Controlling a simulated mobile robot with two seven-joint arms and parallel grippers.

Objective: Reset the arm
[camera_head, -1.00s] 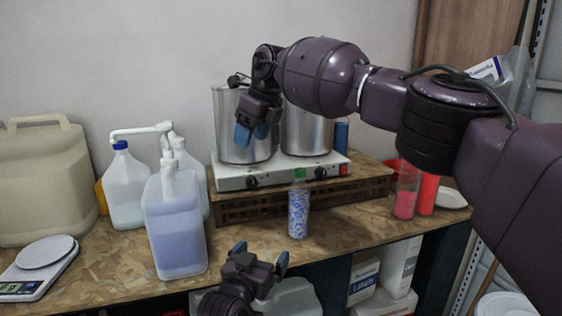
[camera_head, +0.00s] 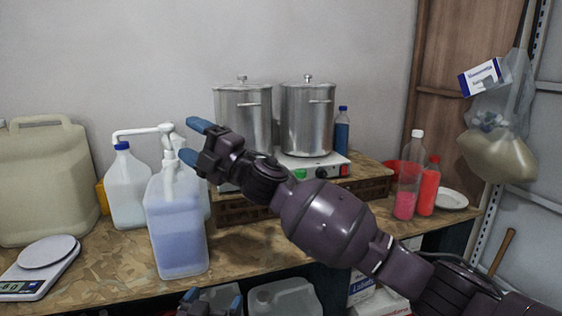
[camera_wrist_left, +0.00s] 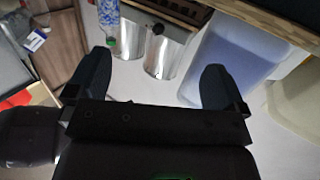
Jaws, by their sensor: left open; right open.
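My right arm reaches in from the right in the head view. Its gripper (camera_head: 194,143) is open with blue fingertips, in front of the white pump jugs and left of the steel pots. My left gripper (camera_head: 210,303) is at the bottom edge, partly cut off, below the table's front edge. In the left wrist view the left gripper (camera_wrist_left: 156,62) is open, its two dark fingers wide apart with nothing held between them. The bottle of blue and white beads (camera_wrist_left: 108,15) shows there at the top; in the head view my right arm hides most of it.
Two steel pots (camera_head: 307,118) stand on a white hot plate (camera_head: 334,163). A blue-filled pump jug (camera_head: 175,225), a scale (camera_head: 45,258) and a large beige canister (camera_head: 45,185) are at left. Red bottles (camera_head: 428,188) stand at right. A bag (camera_head: 497,150) hangs at far right.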

